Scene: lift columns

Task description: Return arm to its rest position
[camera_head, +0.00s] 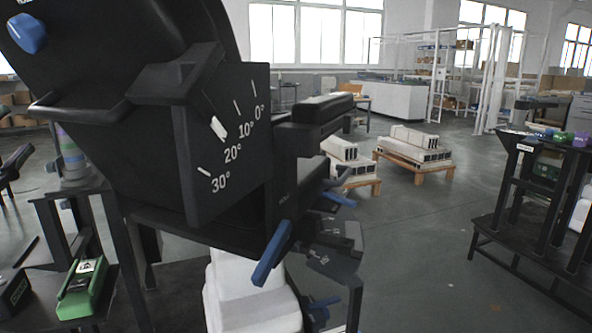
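Neither my arm nor my gripper can be made out in the head view. A large black device (232,180) with an angle scale from 0° to 30° fills the left and middle, close to the camera. Blue levers (272,253) stick out from its lower side, and a blue knob (27,33) shows at the top left. The device hides much of what lies behind it.
White blocks (250,300) stand beneath the device. A green object (82,288) lies on a dark surface at the lower left. A black rack (540,200) stands at the right. Pallets with white goods (415,150) stand farther back. Floor right of centre is clear.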

